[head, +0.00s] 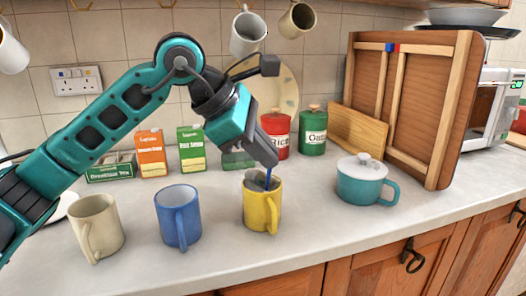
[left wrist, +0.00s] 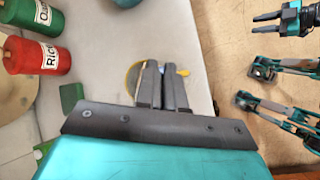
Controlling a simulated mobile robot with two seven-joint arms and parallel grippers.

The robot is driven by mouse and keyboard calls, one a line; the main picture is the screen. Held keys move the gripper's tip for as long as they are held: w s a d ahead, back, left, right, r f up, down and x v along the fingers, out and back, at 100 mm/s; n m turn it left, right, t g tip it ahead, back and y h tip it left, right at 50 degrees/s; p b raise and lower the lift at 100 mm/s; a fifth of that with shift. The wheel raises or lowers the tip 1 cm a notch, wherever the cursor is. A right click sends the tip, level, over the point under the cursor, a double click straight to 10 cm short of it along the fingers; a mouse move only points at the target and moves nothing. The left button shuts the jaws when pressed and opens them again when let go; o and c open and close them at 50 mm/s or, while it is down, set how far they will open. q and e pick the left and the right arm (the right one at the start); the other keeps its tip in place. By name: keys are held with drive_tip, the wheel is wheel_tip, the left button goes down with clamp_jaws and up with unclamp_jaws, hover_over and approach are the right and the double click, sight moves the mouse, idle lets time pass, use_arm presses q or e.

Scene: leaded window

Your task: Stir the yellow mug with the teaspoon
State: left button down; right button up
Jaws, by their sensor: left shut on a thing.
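The yellow mug (head: 262,212) stands upright on the counter in the head view, its handle toward the front. In the left wrist view, parts of its rim (left wrist: 131,77) show behind the fingers. My left gripper (head: 270,160) is just above the mug's mouth, shut on the teaspoon. My right gripper (left wrist: 266,25) shows at the top right of the left wrist view, open and empty, away from the counter.
A blue mug (head: 178,218) and a cream mug (head: 97,229) stand left of the yellow mug. A teal lidded pot (head: 360,182) is to the right. Mugs hang above.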

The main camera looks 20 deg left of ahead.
use_arm(q)
wheel_tip(320, 180, up, 6)
drive_tip(key=s+d+p, duration=0.1)
drive_tip(key=s+p, duration=0.1)
drive_tip(key=p, duration=0.1)
drive_tip(key=shift+d+p, duration=0.2)
drive_tip(key=shift+p, duration=0.1)
idle(0.4)
idle(0.7)
wheel_tip(320, 180, up, 5)
drive_tip(key=p, duration=0.3)
drive_tip(key=shift+p, duration=0.35)
